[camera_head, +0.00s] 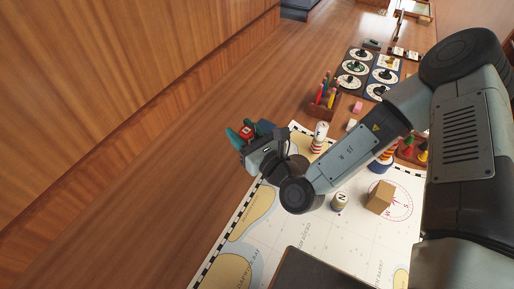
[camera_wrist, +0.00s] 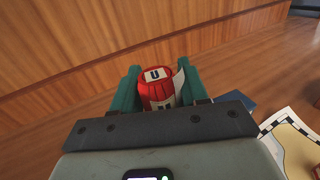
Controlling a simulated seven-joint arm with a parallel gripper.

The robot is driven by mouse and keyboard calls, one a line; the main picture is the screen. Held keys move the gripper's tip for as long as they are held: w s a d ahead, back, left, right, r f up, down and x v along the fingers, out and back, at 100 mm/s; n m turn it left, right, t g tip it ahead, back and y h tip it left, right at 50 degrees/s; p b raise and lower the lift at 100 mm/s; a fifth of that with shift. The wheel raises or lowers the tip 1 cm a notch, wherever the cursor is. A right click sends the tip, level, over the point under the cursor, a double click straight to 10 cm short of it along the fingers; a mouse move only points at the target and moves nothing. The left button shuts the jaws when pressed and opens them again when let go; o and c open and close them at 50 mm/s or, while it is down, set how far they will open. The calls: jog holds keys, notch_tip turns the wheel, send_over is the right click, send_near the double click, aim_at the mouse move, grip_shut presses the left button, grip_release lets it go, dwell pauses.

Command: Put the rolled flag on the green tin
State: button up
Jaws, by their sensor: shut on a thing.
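My gripper (camera_wrist: 158,84) is shut on a red roll with a white end label marked "U" (camera_wrist: 156,92), which I take as the rolled flag. The roll sits between the teal fingers, with a white part showing along its right side. In the head view my gripper (camera_head: 239,129) reaches past the left edge of the chart, and the red roll (camera_head: 246,132) shows small between the fingers. It is held above the wooden floor area. I cannot make out a green tin in either view; my arm covers part of the table.
A chart (camera_head: 270,235) covers the near table. On it stand a roll marked "N" (camera_head: 340,201), a cardboard-brown box (camera_head: 380,197) and a red-and-white roll (camera_head: 319,136). A pencil holder (camera_head: 322,106) and dark boards with round dials (camera_head: 352,68) lie farther back. A wooden wall runs along the left.

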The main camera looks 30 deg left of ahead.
jog(key=shift+r, duration=0.4)
jog(key=w+d+r+n+g+y, duration=0.15)
jog(key=w+d+r+g, duration=0.35)
jog(key=d+r, duration=0.55)
notch_tip(320, 180, down, 11)
jog(key=d+t, duration=0.1)
jog(key=shift+w+d+n, duration=0.2)
jog(key=shift+w+n, duration=0.15)
jog(key=shift+n, duration=0.1)
jog(key=shift+f, duration=0.1)
jog(key=shift+f, duration=0.15)
jog(key=o, duration=1.1)
